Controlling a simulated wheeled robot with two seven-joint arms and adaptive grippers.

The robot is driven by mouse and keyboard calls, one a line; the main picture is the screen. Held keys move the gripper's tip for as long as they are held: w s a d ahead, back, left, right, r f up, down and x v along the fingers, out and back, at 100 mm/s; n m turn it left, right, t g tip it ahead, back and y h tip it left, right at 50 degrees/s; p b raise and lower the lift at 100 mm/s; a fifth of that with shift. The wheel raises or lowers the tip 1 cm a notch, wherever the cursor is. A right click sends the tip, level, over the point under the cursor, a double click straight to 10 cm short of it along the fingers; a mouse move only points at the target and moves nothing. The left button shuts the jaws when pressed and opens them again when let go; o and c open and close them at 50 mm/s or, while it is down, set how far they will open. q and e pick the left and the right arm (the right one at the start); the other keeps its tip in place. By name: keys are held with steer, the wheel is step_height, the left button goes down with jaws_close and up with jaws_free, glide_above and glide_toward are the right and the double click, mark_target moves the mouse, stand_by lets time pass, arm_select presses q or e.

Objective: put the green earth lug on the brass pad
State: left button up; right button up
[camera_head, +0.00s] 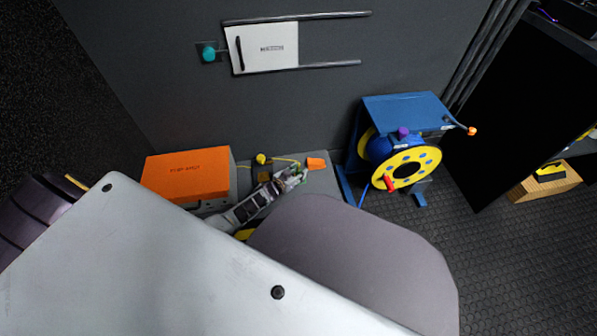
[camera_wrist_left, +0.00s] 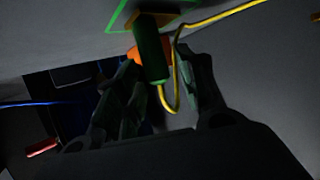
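The green earth lug (camera_wrist_left: 150,52) shows in the left wrist view as a dark green cylinder with a yellow cable (camera_wrist_left: 173,100) looping beside it. Its far end meets the brass pad (camera_wrist_left: 160,19), which has a bright green outline; whether it is fully seated is hard to tell. My left gripper (camera_wrist_left: 158,68) has its fingers apart on either side of the lug, with a visible gap on the right. In the head view my left gripper (camera_head: 296,174) hides most of the lug and pad. My right gripper is not in view.
An orange case (camera_head: 187,173) stands left of the left gripper, with a yellow knob (camera_head: 261,158) between. A small orange piece (camera_head: 316,163) lies just right. A blue stand with a yellow cable reel (camera_head: 422,160) stands further right. A white panel (camera_head: 268,48) is on the wall.

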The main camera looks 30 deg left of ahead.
mark_target(299, 171)
arm_select(q)
steer(key=shift+p+v, duration=1)
steer(key=shift+v, duration=0.7)
steer(key=p+v, duration=0.4)
steer(key=v, duration=0.4)
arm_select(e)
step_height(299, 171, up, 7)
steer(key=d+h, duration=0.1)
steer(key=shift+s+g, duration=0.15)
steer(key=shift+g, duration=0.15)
arm_select(q)
steer(key=shift+d, duration=0.1)
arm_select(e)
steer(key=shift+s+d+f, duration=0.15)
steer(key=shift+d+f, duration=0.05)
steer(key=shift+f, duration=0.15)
arm_select(q)
steer(key=s+d+r+g+h, duration=0.2)
steer(key=s+d+r+g, duration=0.5)
steer(key=s+d+r, duration=0.9)
steer(key=s+d, duration=0.4)
steer(key=shift+r, duration=0.4)
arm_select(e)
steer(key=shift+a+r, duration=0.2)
